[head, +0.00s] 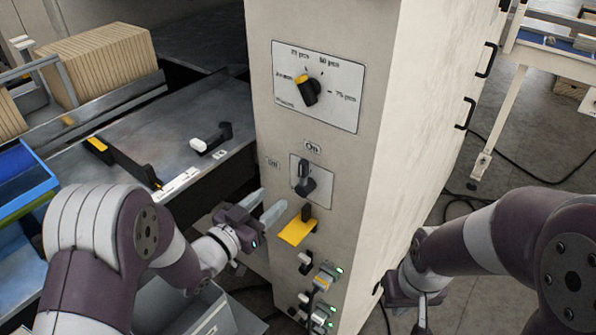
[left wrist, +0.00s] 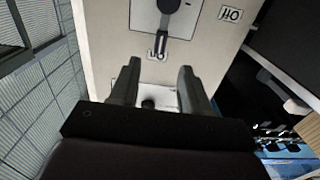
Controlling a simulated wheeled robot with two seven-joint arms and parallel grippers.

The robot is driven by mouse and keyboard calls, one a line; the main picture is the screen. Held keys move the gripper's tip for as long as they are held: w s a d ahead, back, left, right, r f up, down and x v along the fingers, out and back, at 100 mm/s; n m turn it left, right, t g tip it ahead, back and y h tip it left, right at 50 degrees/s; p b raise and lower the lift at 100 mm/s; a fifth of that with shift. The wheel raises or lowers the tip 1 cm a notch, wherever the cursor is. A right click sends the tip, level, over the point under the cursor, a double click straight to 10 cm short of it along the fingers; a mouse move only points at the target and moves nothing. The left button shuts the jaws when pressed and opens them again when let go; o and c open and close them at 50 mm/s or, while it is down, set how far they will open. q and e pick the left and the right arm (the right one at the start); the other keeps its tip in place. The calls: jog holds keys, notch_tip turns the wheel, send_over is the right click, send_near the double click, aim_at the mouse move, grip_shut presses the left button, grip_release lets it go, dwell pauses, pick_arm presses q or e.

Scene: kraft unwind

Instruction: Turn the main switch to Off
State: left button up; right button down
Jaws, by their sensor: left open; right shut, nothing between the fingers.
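The main switch (head: 304,182) is a dark rotary handle on a light plate on the cabinet front. Its handle points up to the "On" label (head: 313,147). A second label (head: 272,162), reading Off in the left wrist view (left wrist: 230,14), sits to its left. My left gripper (head: 267,206) is open and empty, below and left of the switch, apart from it. The left wrist view, turned over, shows the switch (left wrist: 172,8) at the top edge, beyond the open fingers (left wrist: 159,70). My right gripper (head: 421,318) is shut and empty, low at the right of the cabinet.
A selector dial (head: 309,91) with a black and yellow knob is above the switch. A yellow flap (head: 298,229) sticks out below it, with several small buttons (head: 318,290) lower down. A machine bed (head: 150,130) lies to the left.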

aim_at(301, 171)
pick_arm(q)
jog(key=x, duration=0.4)
jog(key=p+x, duration=0.1)
jog(key=x, duration=0.6)
jog(key=shift+w+d+r+p, duration=0.2)
jog(key=shift+w+r+p, duration=0.05)
jog(key=shift+w+p, duration=0.1)
jog(key=shift+w+d, duration=0.3)
jog(key=shift+w, duration=0.1)
grip_shut()
